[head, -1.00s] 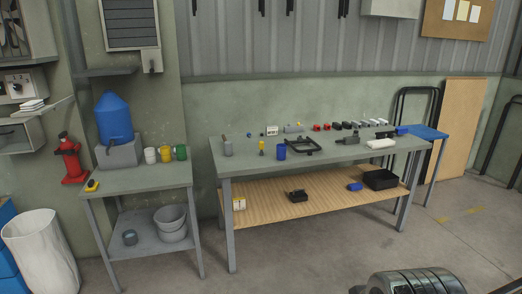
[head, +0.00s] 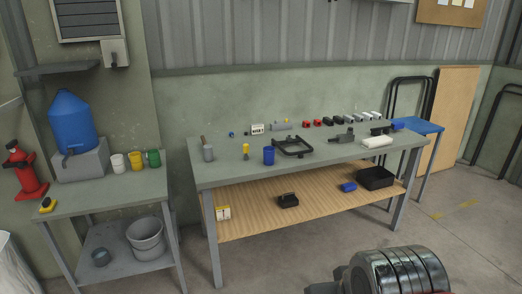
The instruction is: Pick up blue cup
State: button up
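The blue cup (head: 268,156) stands upright on the grey top of the long workbench (head: 225,176), near its front edge and left of the middle. Only the head view is given. A dark, ringed metal part of my own arm (head: 398,272) shows at the bottom right, well in front of the bench and far from the cup. My gripper's fingers are not in view.
A black frame (head: 292,146) lies just right of the cup, and a yellow-topped item (head: 246,151) stands to its left. A grey holder (head: 208,153) is further left. A side table (head: 100,192) bears white, yellow and green cups. Floor (head: 270,262) before the bench is clear.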

aim_at(269, 156)
jog(key=i, duration=2.1)
jog(key=u, duration=3.15)
